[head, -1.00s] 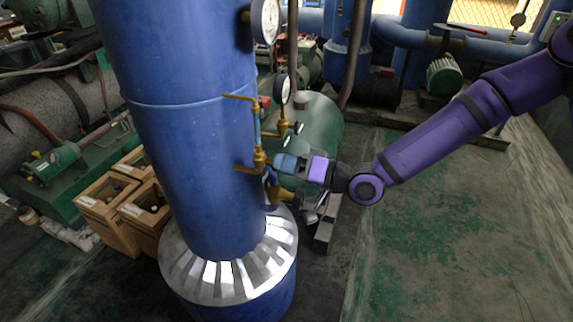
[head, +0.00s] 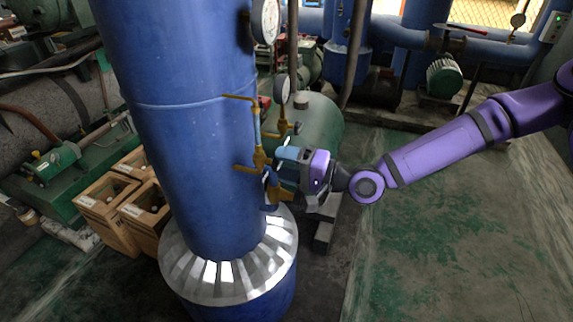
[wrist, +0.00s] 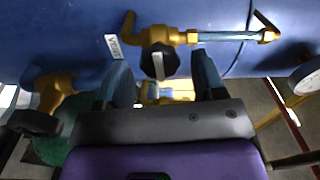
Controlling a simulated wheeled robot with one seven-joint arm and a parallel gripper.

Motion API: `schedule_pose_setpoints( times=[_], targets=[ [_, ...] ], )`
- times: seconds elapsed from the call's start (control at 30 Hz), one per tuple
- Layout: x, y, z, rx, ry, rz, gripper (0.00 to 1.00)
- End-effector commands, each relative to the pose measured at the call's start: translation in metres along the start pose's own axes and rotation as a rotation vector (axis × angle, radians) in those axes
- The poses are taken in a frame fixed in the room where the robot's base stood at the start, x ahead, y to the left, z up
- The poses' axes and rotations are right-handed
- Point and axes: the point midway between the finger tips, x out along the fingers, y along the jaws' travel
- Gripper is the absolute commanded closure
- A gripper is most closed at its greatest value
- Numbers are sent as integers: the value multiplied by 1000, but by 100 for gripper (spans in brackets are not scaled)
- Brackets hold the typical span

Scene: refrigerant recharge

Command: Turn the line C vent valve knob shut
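In the wrist view a black knob (wrist: 160,63) with a pale bar across its face sits on a brass valve (wrist: 185,37) against the blue column. My gripper (wrist: 164,68) is open, with one blue finger on each side of the knob and a visible gap to each. In the head view my gripper (head: 283,170) is at the brass fittings (head: 259,158) on the column's right side; the knob is hard to make out there.
The blue column (head: 190,120) stands close on the left. Another brass valve (wrist: 57,88) with a dark knob is at the left of the wrist view. Pressure gauges (head: 265,20) are above.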

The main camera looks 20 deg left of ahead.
Motion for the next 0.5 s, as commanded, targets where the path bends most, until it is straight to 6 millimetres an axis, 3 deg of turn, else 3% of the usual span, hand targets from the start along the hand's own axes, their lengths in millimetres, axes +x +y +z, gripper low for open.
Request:
schedule_pose_setpoints(
  times=[0.27,0.5],
  targets=[
    [-4,0,0,-1,0,1,37],
    [-28,1,0,-1,0,2,37]
  ],
)
